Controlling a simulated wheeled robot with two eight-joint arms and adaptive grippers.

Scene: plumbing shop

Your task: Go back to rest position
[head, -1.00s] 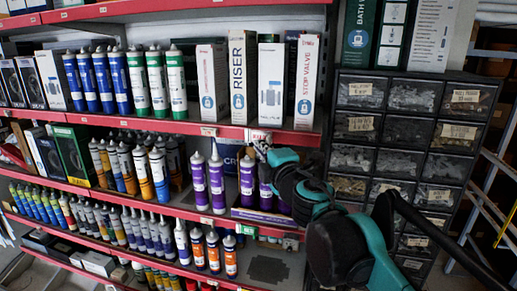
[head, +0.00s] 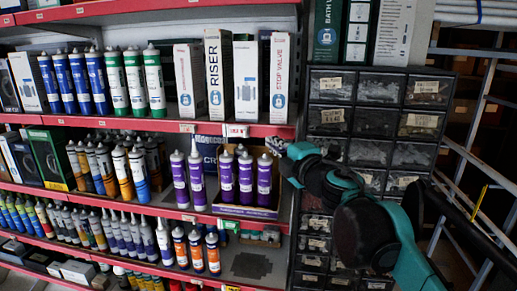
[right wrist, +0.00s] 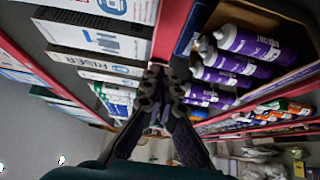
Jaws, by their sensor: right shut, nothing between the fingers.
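My right gripper (head: 276,146) is at the right end of the shelf, just right of and above the purple tubes (head: 246,178) in their open box (head: 240,211). In the right wrist view its two dark fingers (right wrist: 154,72) are together with nothing between them. The purple tubes also show there (right wrist: 240,70), to the right of the fingers and apart from them. My right arm comes in from the lower right of the head view. My left gripper is in neither view.
Red-edged shelves (head: 160,124) hold several rows of tubes and boxes. A stop valve box (head: 283,75) stands above the gripper. A dark drawer cabinet (head: 375,122) stands behind my right arm. A metal rack (head: 480,130) is at the far right.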

